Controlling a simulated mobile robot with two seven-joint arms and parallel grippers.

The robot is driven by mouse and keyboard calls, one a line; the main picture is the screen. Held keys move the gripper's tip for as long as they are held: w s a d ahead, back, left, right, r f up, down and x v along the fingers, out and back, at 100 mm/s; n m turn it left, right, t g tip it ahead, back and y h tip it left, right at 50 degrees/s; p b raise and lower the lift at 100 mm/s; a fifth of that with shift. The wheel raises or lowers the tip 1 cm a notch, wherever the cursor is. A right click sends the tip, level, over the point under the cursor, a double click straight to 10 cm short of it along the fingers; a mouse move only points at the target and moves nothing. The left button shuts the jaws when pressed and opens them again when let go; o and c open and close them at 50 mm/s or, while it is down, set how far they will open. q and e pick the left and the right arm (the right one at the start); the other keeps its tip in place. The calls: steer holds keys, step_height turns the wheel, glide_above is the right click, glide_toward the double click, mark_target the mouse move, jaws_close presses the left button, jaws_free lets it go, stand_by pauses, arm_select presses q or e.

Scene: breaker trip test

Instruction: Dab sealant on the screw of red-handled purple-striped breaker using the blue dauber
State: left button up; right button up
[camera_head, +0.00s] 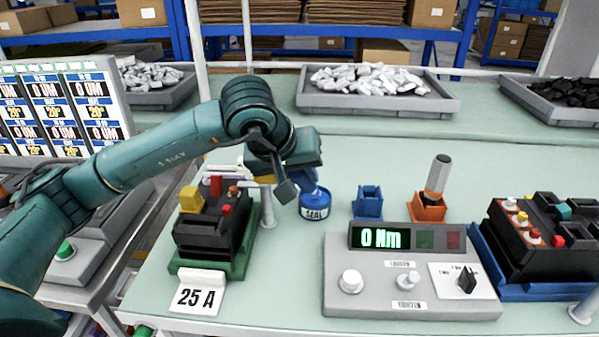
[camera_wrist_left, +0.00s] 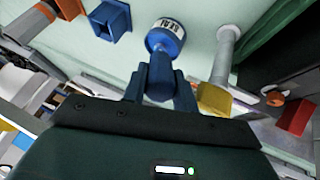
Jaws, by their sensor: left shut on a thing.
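My left gripper (camera_head: 300,187) is shut on the blue dauber (camera_wrist_left: 162,82), seen between its fingers in the left wrist view. The dauber's far end meets the blue pot labelled SEAL (camera_head: 314,212), also in the left wrist view (camera_wrist_left: 166,36); whether its tip is inside is unclear. To the left, a black breaker block (camera_head: 205,232) stands in a green tray (camera_head: 213,267) behind a "25 A" sign. It has yellow, red (camera_head: 216,186) and orange parts on top, partly behind my arm. I cannot make out a purple stripe or the screw. My right gripper is out of view.
An empty blue holder (camera_head: 368,204) and an orange holder (camera_head: 428,210) with a grey-topped tool stand right of the pot. A grey console (camera_head: 408,290) reading 0 Nm is in front. More breakers (camera_head: 540,240) sit in a blue tray at right. A post stands beside the green tray.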

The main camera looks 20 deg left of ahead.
arm_select(q)
steer(key=shift+s+f+b, duration=0.1)
steer(key=shift+f+b, duration=0.15)
steer(key=shift+b, duration=0.1)
stand_by(1.3)
steer(key=shift+r+p, duration=1.95)
steer(key=shift+r, duration=1.7)
